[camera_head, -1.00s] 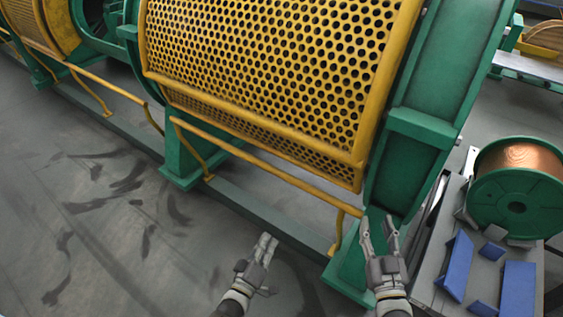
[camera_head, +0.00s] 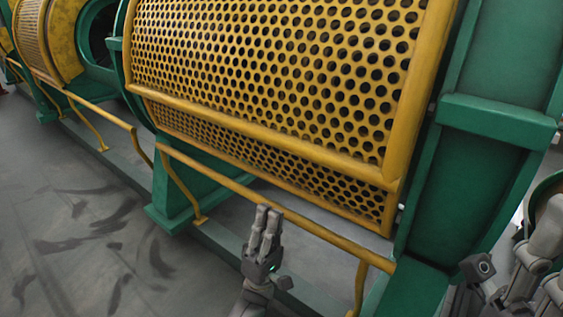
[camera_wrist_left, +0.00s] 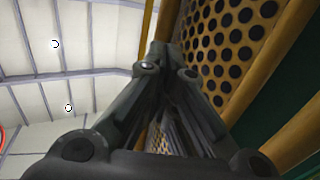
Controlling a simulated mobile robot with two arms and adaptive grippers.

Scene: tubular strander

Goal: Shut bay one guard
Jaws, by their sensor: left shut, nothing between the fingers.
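The guard (camera_head: 270,75) is a yellow perforated curved panel with a yellow tube frame, in front of me between green machine frames. Its lower panel and bottom edge show above the yellow floor rail. My left gripper (camera_head: 267,212) is shut and empty, fingers pointing up, in front of the rail and below the guard's lower edge in the head view. In the left wrist view its fingertips (camera_wrist_left: 158,50) meet close by the perforated panel (camera_wrist_left: 235,40); I cannot tell whether they touch it. My right arm shows at the lower right edge; its fingertips are not clearly visible.
A yellow rail (camera_head: 270,208) runs low along the machine's front. A green upright frame (camera_head: 470,150) stands right of the guard. Another yellow guard (camera_head: 40,40) is at the far left. The grey floor (camera_head: 75,220) at left is clear.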

